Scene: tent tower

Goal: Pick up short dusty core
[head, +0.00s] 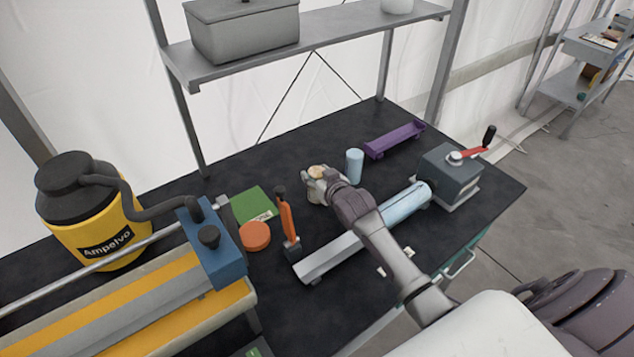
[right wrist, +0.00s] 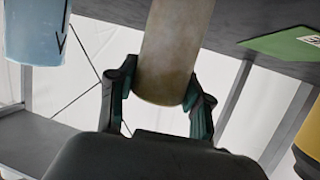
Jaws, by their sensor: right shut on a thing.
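The short dusty core (right wrist: 175,50) is a tan, dull cylinder between the two fingers of my right gripper (right wrist: 160,92) in the right wrist view. The fingers are shut on its sides, near one end. In the head view, my right gripper (head: 325,186) is over the middle of the black bench, and only the tan top of the core (head: 317,172) shows. The rest is hidden by the gripper. I cannot tell whether the core touches the bench. My left gripper is not in view.
A short light blue cylinder (head: 354,166) stands close right of my right gripper. A purple tray (head: 394,140), a grey crank box (head: 449,172), and a grey trough (head: 333,260) with a long blue core (head: 407,203) lie right and front. An orange-handled tool (head: 287,222) stands left.

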